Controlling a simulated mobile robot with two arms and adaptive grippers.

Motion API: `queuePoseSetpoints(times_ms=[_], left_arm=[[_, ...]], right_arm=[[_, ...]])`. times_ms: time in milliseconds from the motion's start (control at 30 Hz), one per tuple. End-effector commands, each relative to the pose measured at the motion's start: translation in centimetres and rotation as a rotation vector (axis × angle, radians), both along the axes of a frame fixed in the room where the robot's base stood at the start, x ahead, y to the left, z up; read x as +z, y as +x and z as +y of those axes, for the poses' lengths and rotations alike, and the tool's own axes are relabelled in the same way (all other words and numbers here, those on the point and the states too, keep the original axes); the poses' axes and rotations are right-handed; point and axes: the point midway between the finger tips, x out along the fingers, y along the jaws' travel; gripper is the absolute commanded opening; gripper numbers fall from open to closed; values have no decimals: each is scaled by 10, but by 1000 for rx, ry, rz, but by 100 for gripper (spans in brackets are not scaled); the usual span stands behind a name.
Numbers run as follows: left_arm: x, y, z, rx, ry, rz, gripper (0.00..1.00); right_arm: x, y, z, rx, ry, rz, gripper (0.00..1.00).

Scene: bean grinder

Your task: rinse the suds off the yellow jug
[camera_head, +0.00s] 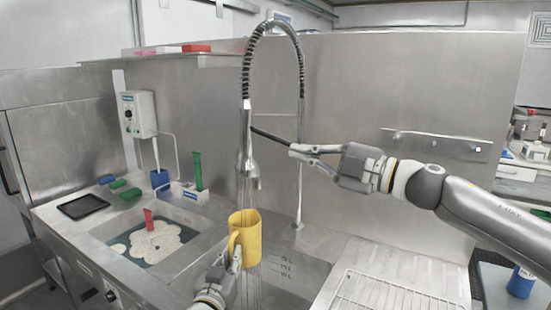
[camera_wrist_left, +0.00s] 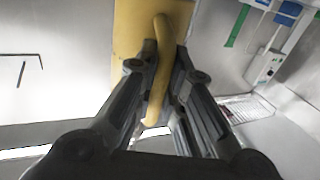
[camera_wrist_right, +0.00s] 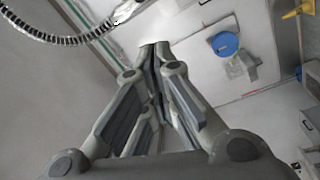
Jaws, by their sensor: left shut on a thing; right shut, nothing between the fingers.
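The yellow jug (camera_head: 250,236) is held below the spray head (camera_head: 246,158) of the tap, over the right-hand basin (camera_head: 292,272). Thin streaks of water run from the spray head down to the jug and show below it. My left gripper (camera_head: 234,258) is shut on the jug's handle (camera_wrist_left: 159,62); the jug's body (camera_wrist_left: 130,35) is beyond the fingers in the left wrist view. No suds can be made out on its visible side; its far side and inside are hidden. My right gripper (camera_head: 292,150) is shut and empty, its tips by the end of the tap's black lever (camera_head: 270,136).
The left basin (camera_head: 110,232) holds white foam (camera_head: 155,240) with a red object (camera_head: 148,220) in it. Green pieces, a black tray (camera_head: 83,206) and a blue cup (camera_head: 159,178) stand around it. A wire rack (camera_head: 385,295) lies on the drainboard at right. A coiled hose (camera_head: 247,75) arches overhead.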

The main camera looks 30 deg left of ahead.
Motion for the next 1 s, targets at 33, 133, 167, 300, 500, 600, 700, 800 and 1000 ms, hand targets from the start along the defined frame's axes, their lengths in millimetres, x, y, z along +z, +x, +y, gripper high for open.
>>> queuePoseSetpoints(times_ms=[33,133,167,300,500,600,700,800,1000], left_arm=[[1,0,0,0,0,-1,0],[1,0,0,0,0,-1,0],[1,0,0,0,0,-1,0],[1,0,0,0,0,-1,0],[1,0,0,0,0,-1,0],[1,0,0,0,0,-1,0],[1,0,0,0,0,-1,0],[1,0,0,0,0,-1,0],[1,0,0,0,0,-1,0]], right_arm=[[-6,0,2,1,8,-44,0],[-14,-1,4,-3,23,-144,0],[-16,-1,5,-5,27,-175,0],[-28,-2,8,-21,50,-315,0],[-44,-2,12,-62,79,-514,0],[-52,-2,12,-90,92,-612,0],[-60,-2,13,-123,103,-709,0],[-68,-2,14,-161,110,-804,0],[-85,0,13,-250,116,-993,0]])
